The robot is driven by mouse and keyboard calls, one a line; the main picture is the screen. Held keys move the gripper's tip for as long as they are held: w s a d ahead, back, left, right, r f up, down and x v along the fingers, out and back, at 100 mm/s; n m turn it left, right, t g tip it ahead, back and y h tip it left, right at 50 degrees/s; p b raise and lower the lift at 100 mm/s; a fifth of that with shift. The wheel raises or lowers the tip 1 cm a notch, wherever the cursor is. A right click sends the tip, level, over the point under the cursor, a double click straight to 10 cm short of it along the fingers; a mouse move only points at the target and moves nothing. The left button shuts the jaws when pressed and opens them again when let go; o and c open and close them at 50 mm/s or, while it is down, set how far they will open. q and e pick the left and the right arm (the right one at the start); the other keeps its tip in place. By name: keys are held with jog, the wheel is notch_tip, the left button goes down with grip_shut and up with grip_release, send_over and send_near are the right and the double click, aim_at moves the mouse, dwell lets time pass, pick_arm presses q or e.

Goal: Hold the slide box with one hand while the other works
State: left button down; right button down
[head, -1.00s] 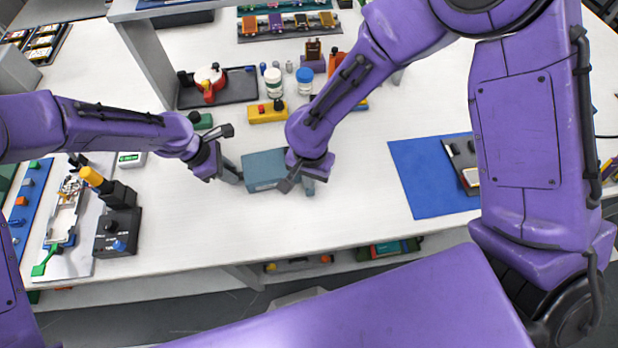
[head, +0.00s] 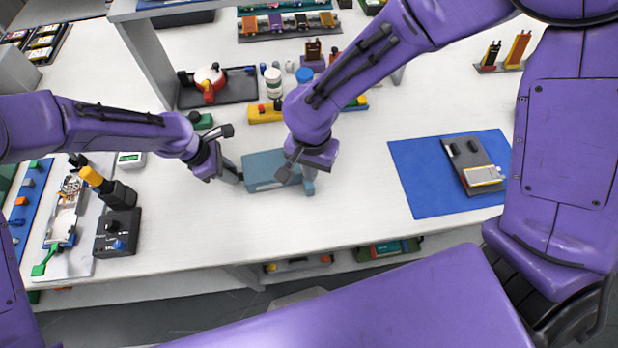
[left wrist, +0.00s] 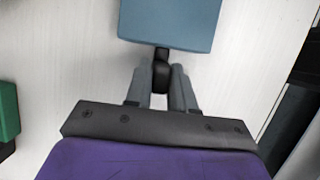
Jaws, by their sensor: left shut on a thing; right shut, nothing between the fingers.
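The slide box (head: 262,165) is a blue-grey block lying on the white table in front of me. My left gripper (head: 238,176) is at its left end. In the left wrist view, the left fingers (left wrist: 162,78) are shut on a small black knob (left wrist: 161,58) at the end of the box (left wrist: 170,20). My right gripper (head: 300,170) is over the right end of the box, shut and empty. Its wrist hides part of that end, and a blue-grey end piece (head: 308,183) shows below it. I cannot tell whether the right fingers touch the box.
A blue mat (head: 420,180) with a dark device lies to the right. A black control box (head: 117,232) stands at the left. White jars (head: 273,80), a yellow block (head: 264,113) and a black tray (head: 228,92) are behind the box. The table in front is clear.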

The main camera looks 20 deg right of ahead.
pick_arm(q)
jog(key=c, duration=0.9)
grip_release()
